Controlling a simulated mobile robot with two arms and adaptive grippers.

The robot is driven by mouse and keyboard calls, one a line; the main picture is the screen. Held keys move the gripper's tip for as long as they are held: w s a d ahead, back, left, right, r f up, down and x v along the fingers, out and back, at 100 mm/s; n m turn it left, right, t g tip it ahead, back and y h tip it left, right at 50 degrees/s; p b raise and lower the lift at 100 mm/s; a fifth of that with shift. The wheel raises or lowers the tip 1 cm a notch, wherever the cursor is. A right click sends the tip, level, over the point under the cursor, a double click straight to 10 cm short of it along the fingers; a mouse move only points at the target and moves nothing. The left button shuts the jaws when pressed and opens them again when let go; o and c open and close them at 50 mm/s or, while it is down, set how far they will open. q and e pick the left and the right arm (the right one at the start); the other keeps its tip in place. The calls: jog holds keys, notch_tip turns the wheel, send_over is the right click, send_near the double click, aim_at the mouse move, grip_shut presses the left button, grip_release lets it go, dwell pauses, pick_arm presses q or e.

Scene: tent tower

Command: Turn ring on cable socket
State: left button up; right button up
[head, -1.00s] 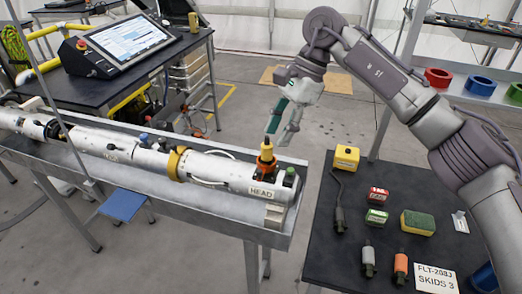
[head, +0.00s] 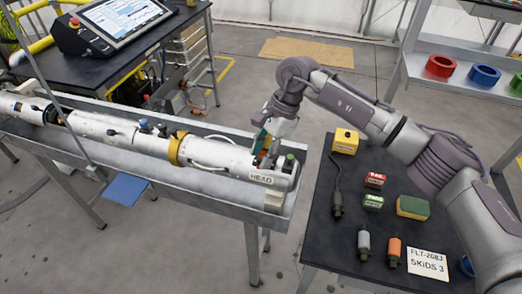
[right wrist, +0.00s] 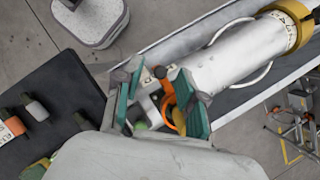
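The cable socket with its orange ring (right wrist: 168,108) sits on top of the HEAD end of a long white cylinder (head: 218,156). In the head view it is mostly hidden behind my right gripper (head: 267,148), which is down at that end. In the right wrist view my right gripper (right wrist: 158,104) has its two teal fingers apart. The orange ring shows between them, nearer the right-hand finger. I cannot tell whether a finger touches it. My left gripper is in neither view.
The cylinder lies in a grey metal trough (head: 200,194). A green-topped fitting (head: 289,160) stands close beside the socket. On the right, a dark table (head: 320,240) holds a yellow box (head: 345,141), a sponge (head: 413,207), small boxes, plugs and a sign (head: 427,264). A monitor stands at the back left.

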jog(key=shift+s+a+f, duration=0.15)
jog(key=shift+f, duration=0.4)
grip_shut()
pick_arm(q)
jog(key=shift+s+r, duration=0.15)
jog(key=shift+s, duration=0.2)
